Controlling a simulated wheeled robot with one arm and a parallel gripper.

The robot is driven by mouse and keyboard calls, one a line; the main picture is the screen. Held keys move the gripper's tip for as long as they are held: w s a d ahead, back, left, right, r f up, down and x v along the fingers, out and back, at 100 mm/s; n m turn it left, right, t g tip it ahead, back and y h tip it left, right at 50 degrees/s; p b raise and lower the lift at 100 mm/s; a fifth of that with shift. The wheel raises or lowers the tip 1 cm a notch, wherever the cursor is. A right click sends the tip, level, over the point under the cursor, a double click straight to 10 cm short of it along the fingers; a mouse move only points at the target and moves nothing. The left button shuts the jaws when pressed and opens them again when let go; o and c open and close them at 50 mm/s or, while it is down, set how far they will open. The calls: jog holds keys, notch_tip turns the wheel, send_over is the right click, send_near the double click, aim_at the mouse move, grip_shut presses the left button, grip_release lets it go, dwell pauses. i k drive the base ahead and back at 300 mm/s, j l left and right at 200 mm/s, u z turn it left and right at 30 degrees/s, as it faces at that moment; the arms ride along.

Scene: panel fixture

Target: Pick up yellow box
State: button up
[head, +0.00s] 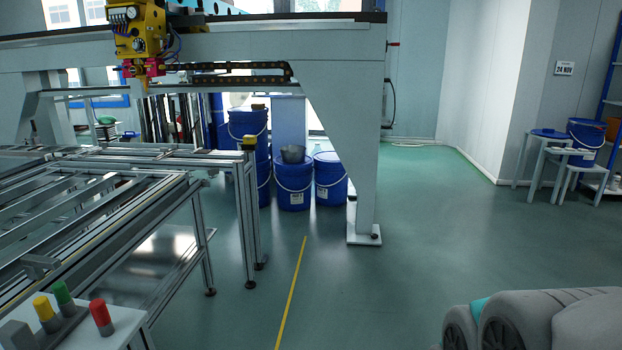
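A small yellow block-like thing (249,141) sits at the top of a metal post, at the right corner of the aluminium frame table. It is too small to tell for certain that it is the yellow box. A larger yellow machine head (140,32) with gauges and cables hangs on the overhead gantry at the upper left. My gripper is not in view, so its state and its distance from these things do not show.
The aluminium frame table (110,178) fills the left. Yellow, green and red (101,317) cylinders stand on a white surface at bottom left. Blue buckets (292,185) stand behind the gantry leg (366,190). Green floor (430,240) is open in the middle and right.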

aim_at(248, 139)
jog(key=i+l+u, duration=0.2)
jog(key=i+u, duration=0.2)
jog(key=i, duration=0.15)
jog(key=i+l+u, duration=0.45)
jog(key=i+j, duration=0.05)
jog(key=i, duration=0.05)
